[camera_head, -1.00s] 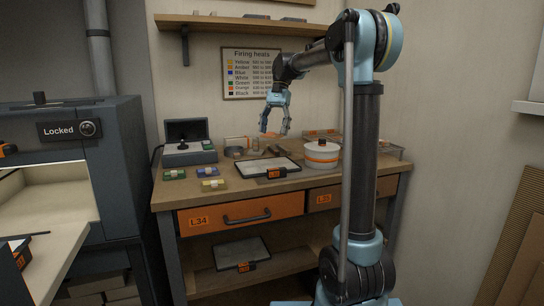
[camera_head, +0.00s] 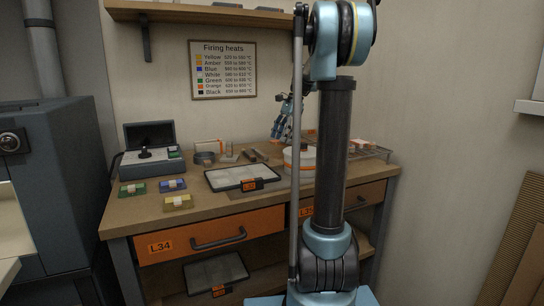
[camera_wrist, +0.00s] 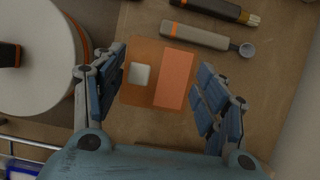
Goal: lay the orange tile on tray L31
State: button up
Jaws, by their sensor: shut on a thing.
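The orange tile (camera_wrist: 152,73), a flat translucent piece with a pale square and a lighter orange strip, shows between my fingers in the wrist view. My gripper (camera_wrist: 155,98) is shut on it at its left and right edges. In the head view my gripper (camera_head: 279,130) is above the back of the bench, partly behind my arm; the tile cannot be made out there. A dark-rimmed tray (camera_head: 222,186) with a pale inside and an orange label lies on the bench. A similar tray (camera_head: 205,289) lies on the shelf below. I cannot read either label surely.
A white pot (camera_wrist: 35,60) with an orange band stands left of my gripper. A spoon-ended tool (camera_wrist: 195,36) and a brush (camera_wrist: 215,9) lie beyond the tile. Green (camera_head: 132,189), blue (camera_head: 171,185) and yellow (camera_head: 178,202) tiles lie left of the bench tray. A wire rack (camera_head: 375,153) is at right.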

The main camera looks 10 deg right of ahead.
aim_at(279, 159)
jog(key=shift+s+d+f, duration=0.1)
jog(key=shift+f, duration=1.55)
jog(key=shift+d+f, duration=0.1)
jog(key=shift+f, duration=1.5)
jog(key=o, duration=1.1)
jog(key=shift+c, duration=0.2)
jog(key=v, duration=1.2)
